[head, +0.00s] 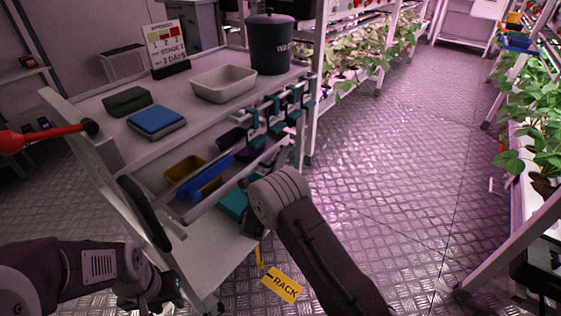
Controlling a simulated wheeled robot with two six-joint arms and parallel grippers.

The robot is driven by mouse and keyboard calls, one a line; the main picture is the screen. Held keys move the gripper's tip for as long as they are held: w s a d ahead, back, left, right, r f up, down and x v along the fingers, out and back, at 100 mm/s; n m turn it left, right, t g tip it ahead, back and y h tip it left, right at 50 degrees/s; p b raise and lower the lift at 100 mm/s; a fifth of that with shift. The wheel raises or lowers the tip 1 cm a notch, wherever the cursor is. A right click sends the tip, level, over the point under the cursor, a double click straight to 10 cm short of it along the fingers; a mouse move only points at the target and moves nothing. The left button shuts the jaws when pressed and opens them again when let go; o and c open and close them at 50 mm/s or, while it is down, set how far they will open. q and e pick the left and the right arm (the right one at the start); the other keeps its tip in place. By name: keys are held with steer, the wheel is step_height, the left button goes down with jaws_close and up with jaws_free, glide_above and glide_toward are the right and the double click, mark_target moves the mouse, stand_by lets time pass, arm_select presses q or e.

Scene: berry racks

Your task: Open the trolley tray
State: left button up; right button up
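The grey trolley (190,125) stands at the left. Under its top, a middle tray level (222,190) has a blue bar (205,178) along its front. A yellow bin (185,168) and a purple bin (232,140) sit behind the bar. I cannot tell how far the tray is pulled out. My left gripper (150,290) is low at the trolley's near corner, dark and hard to make out, apart from the blue bar. My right arm rises in front of the trolley, and its rounded joint is near the bar's right end. My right gripper does not show.
On the trolley top are a white tub (224,83), a black bin (270,45), a blue pad (156,120), a green pad (127,101) and a sign (167,48). A yellow RACK tag (282,285) hangs below. The floor (400,150) at right is clear, between plant racks.

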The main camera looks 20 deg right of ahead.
jaws_close()
stand_by(1.4)
